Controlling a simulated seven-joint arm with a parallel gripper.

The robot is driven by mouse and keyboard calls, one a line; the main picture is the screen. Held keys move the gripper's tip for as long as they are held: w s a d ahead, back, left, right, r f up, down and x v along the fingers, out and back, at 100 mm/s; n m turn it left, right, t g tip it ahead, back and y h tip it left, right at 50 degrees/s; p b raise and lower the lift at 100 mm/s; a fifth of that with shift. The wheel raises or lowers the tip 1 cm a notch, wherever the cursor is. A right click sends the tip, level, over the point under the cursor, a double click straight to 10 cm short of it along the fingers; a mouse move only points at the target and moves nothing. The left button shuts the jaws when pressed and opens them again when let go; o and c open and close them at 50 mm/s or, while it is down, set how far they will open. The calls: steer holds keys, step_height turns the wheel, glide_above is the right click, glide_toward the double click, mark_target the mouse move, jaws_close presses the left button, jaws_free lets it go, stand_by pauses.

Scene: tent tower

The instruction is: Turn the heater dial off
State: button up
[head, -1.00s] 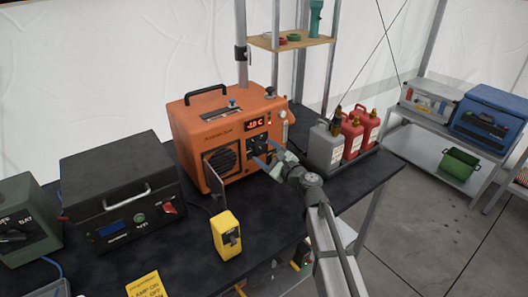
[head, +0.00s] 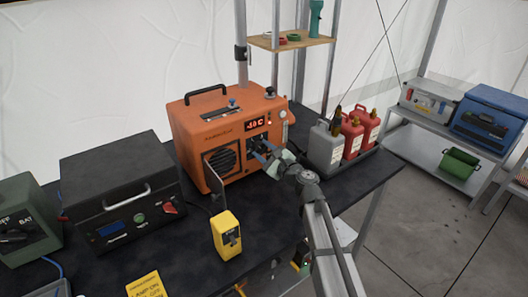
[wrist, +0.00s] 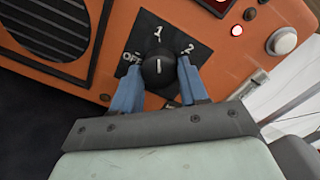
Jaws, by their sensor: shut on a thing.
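The orange heater (head: 218,125) stands on the dark table, its red display (head: 258,126) lit. Its black dial (wrist: 159,68) is on a dark plate marked OFF, 1 and 2 in the wrist view. The white line on the dial is upright in that view, pointing roughly toward the 1, with OFF to the left and 2 to the right. My gripper (wrist: 160,75) is at the heater's front, its blue fingers shut on the dial from both sides. The gripper also shows in the head view (head: 262,152), where the dial is mostly hidden by the fingers.
A yellow switch box (head: 226,234) and a black case (head: 120,190) stand left of my arm. Grey and red fuel cans (head: 352,136) sit in a tray to the right.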

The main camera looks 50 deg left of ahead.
steer(key=shift+c, duration=0.9)
steer(key=n, duration=0.5)
steer(key=shift+n, duration=0.4)
steer(key=n, duration=0.5)
steer(key=shift+n, duration=0.4)
steer(key=o, duration=1.1)
steer(key=shift+c, duration=0.2)
steer(key=shift+d, duration=0.1)
